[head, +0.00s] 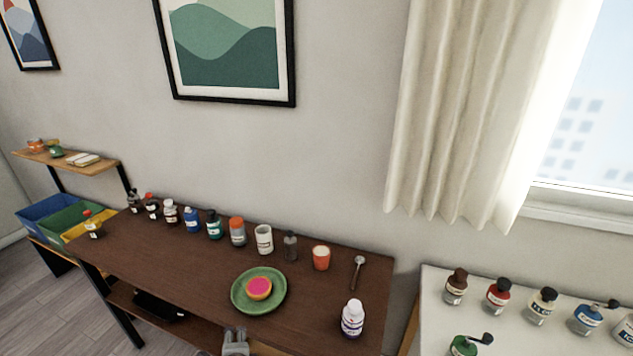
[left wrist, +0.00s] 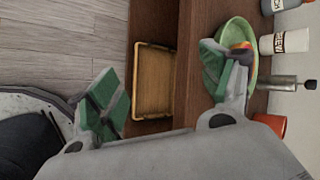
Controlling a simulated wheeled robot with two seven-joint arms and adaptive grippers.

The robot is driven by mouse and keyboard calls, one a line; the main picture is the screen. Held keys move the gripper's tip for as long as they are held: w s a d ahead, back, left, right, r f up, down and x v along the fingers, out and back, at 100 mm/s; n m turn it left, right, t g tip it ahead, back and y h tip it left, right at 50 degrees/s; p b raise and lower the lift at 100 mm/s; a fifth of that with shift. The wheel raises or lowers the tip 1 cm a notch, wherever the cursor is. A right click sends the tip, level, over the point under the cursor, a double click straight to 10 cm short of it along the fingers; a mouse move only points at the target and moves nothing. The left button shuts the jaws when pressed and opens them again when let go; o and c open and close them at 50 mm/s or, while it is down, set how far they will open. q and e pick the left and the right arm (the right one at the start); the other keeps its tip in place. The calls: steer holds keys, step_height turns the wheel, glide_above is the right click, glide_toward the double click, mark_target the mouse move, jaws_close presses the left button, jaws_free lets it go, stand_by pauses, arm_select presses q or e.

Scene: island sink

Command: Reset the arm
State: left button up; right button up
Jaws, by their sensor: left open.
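My left gripper (left wrist: 160,88) is open and empty in the left wrist view, its two green-padded fingers wide apart. Part of a grey gripper (head: 236,342) shows at the bottom edge of the head view, in front of the dark brown table (head: 190,285). In the left wrist view one finger overlaps the green plate (left wrist: 257,70) near the table edge. My right gripper is in neither view.
The table holds a green plate (head: 243,305) with a pink-topped item (head: 259,288), a white bottle (head: 352,318), an orange cup (head: 321,257), a spoon (head: 358,272) and a row of bottles. A white counter (head: 430,290) with more bottles stands at right. A wooden tray (left wrist: 152,85) sits below.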

arm_select(q)
steer(key=s+a+n+g+h, duration=0.1)
steer(key=s+n+g+h, duration=0.3)
steer(key=s+n, duration=0.85)
step_height(320, 180, down, 33)
steer(key=s+a+n+g, duration=0.1)
steer(key=a+n, duration=0.1)
steer(key=s+a+f, duration=0.2)
steer(key=s+f, duration=0.7)
steer(key=s, duration=0.1)
steer(key=s+a+f+g, duration=0.1)
steer(key=s+a+f, duration=0.2)
steer(key=s+f, duration=0.7)
steer(key=shift+s+m, duration=0.45)
steer(key=shift+s, duration=0.3)
